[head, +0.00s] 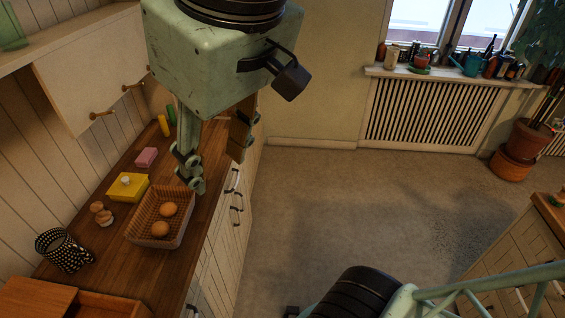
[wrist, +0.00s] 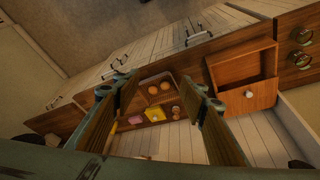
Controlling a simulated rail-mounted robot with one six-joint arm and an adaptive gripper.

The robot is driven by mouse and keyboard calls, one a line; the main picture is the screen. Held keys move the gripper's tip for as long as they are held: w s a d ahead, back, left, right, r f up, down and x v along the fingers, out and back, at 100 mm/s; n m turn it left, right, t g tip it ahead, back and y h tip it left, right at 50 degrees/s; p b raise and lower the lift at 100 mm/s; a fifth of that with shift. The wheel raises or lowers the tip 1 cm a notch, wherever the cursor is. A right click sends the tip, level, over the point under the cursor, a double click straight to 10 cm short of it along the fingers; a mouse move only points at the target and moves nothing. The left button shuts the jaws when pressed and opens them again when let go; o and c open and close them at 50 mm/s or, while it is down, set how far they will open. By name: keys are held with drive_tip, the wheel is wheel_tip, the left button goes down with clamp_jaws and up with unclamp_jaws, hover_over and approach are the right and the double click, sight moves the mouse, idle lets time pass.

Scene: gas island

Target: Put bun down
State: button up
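Two round brown buns, one farther (head: 168,209) and one nearer (head: 160,229), lie in a woven basket (head: 178,243) on the wooden counter. Both buns also show in the wrist view, one at left (wrist: 153,90) and one at right (wrist: 165,86), inside the basket between my fingers. My gripper (head: 216,168) is above the counter, just beyond the basket in the head view. In the wrist view my gripper (wrist: 160,82) has its fingers spread wide apart. Nothing is held between them.
A yellow lidded dish (head: 128,188), a pink block (head: 147,157), small wooden shakers (head: 102,214) and a dotted mug (head: 65,250) stand left of the basket. The floor (head: 330,220) right of the counter is clear.

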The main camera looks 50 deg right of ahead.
drive_tip(key=shift+m, duration=0.5)
drive_tip(key=s, duration=0.2)
drive_tip(key=s+f, duration=0.1)
drive_tip(key=s, duration=0.1)
drive_tip(key=shift+s+f, duration=0.1)
drive_tip(key=shift+s, duration=0.15)
drive_tip(key=shift+f+b, duration=0.85)
drive_tip(key=shift+b, duration=0.1)
drive_tip(key=shift+w+r, duration=0.1)
